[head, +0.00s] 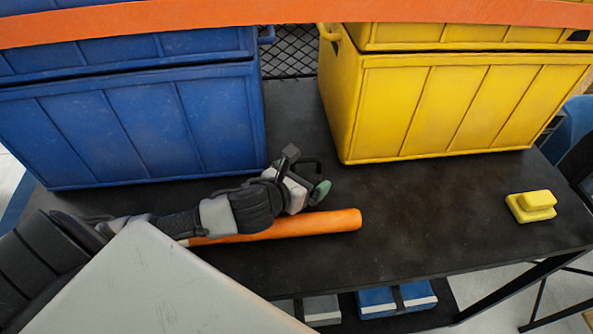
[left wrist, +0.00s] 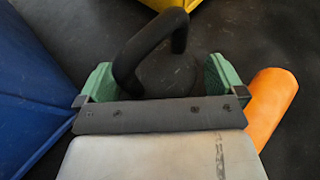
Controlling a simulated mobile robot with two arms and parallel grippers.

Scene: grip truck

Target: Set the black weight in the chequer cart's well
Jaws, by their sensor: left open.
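The black weight (left wrist: 168,72) stands on the dark tabletop, its looped handle arching upward. In the left wrist view it sits between the green fingertips of my left gripper (left wrist: 161,81). The gripper is open, one finger on each side of the weight; I cannot tell whether either touches it. In the head view my left gripper (head: 306,182) reaches in from the left and hides most of the weight, with part of the dark handle (head: 306,162) showing behind it. I do not see the chequer cart or its well. My right gripper is not in view.
An orange cylinder (head: 320,222) lies close beside my left gripper. A blue bin (head: 130,120) and a yellow bin (head: 440,105) stand at the back. A small yellow block (head: 531,206) sits near the table's right end. The dark tabletop (head: 430,210) between is clear.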

